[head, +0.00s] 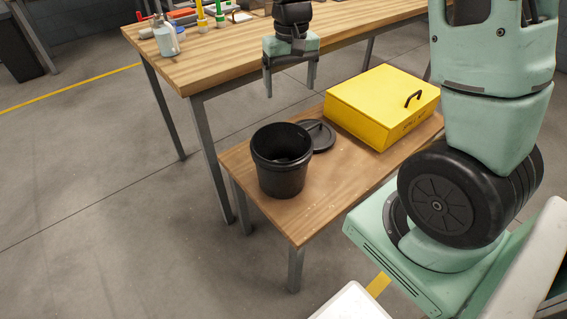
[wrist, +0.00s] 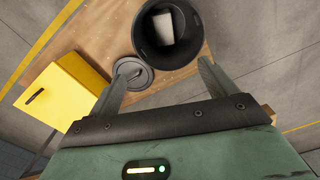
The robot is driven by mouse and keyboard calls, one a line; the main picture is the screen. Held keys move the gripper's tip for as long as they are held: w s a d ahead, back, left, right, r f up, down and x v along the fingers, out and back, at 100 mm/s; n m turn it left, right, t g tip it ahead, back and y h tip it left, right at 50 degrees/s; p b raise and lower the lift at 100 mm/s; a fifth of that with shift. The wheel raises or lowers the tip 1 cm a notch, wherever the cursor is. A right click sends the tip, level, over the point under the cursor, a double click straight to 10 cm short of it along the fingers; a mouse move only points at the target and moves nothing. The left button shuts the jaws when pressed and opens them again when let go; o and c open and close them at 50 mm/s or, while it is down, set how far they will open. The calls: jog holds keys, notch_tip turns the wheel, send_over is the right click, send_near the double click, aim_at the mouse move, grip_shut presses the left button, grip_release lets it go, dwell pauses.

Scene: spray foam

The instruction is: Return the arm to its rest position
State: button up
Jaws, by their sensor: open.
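My gripper (head: 290,82) hangs above the low wooden table (head: 335,168), fingers pointing down, open and empty. In the wrist view my gripper (wrist: 168,92) shows its two fingers spread apart. A black bucket (head: 280,172) stands upright on the low table, below and a little left of the gripper in the head view. In the wrist view the bucket (wrist: 145,38) is beyond the fingertips, with a pale object (wrist: 166,28) inside that I cannot identify. Its black lid (head: 318,135) lies on the table beside it, touching or nearly touching.
A yellow box (head: 370,98) with a black handle sits on the low table to the right. The taller workbench (head: 225,70) behind holds a spray bottle (head: 165,38), yellow and green tools and other items. Bare floor (head: 90,190) lies to the left.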

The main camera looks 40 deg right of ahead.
jog(key=shift+r, duration=0.65)
jog(key=s+a+r+n+p, duration=0.2)
jog(key=s+a, duration=0.1)
jog(key=a, duration=0.4)
jog(key=s+a+r+n+p, duration=0.2)
jog(key=s+a+r, duration=0.15)
jog(key=a, duration=0.35)
jog(key=s+a+r+n+p, duration=0.1)
jog(key=s+a+n, duration=0.2)
jog(key=s+a, duration=0.2)
jog(key=s+a+r+n+p, duration=0.1)
jog(key=s+a+n, duration=0.3)
jog(key=s, duration=0.7)
jog(key=shift+s+a+r+y+p, duration=0.3)
jog(key=shift+s+a+p, duration=0.1)
jog(key=shift+a+p, duration=0.2)
jog(key=shift+d, duration=0.15)
